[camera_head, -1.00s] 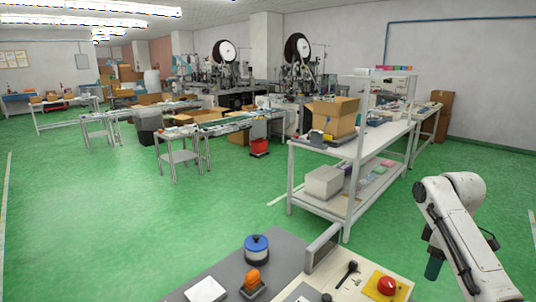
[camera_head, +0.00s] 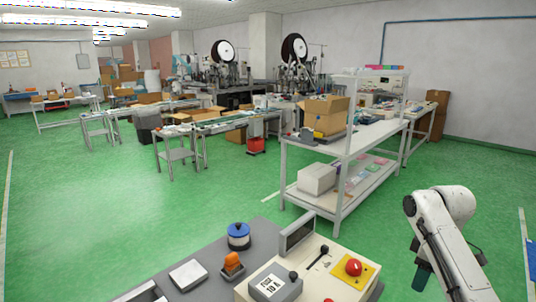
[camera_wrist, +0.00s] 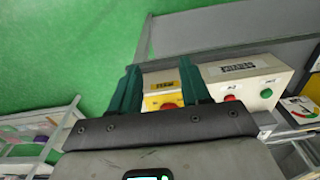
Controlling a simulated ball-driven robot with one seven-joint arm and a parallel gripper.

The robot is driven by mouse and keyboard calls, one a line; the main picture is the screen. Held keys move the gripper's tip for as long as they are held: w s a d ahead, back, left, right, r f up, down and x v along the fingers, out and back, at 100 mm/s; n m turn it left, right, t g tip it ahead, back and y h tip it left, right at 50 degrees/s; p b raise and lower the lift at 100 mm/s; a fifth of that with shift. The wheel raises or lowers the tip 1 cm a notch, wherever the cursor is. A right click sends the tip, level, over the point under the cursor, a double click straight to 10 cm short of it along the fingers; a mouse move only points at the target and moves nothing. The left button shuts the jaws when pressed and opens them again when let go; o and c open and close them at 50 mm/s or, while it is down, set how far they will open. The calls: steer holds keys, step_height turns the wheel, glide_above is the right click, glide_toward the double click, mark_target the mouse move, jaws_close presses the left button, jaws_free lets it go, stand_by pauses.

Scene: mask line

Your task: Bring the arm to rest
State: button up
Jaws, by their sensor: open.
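My gripper (camera_wrist: 158,90) shows in the wrist view with its two green fingers apart and nothing between them. Past the fingers are a cream control box with a yellow plate and red button (camera_wrist: 170,105) and another cream box (camera_wrist: 245,82) with a red and a green button. In the head view my white arm is folded at the lower right, and a dark green part of it hangs beside the control panel. The fingertips cannot be made out there.
A grey worktop (camera_head: 215,248) with a cream panel, red button (camera_head: 353,267), lever, blue-topped item (camera_head: 238,236) and orange item (camera_head: 232,263) lies in front. A white shelf table (camera_head: 370,141) with a cardboard box (camera_head: 325,115) stands behind. Green floor (camera_head: 90,225) is clear at left.

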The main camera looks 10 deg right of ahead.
steer(key=s+a+f+m+t+y, duration=0.1)
steer(key=s+a+f, duration=0.5)
steer(key=a+f, duration=0.25)
steer(key=s+a+f+m+y, duration=0.1)
steer(key=s+a+f+m, duration=0.1)
steer(key=s+a+f, duration=0.6)
steer(key=s+a+m+h, duration=0.1)
steer(key=s+m, duration=0.4)
steer(key=s, duration=1.8)
steer(key=shift+a+f+h, duration=0.2)
steer(key=shift+f+h, duration=0.2)
steer(key=shift+h, duration=0.4)
steer(key=shift+o, duration=0.3)
stand_by(0.5)
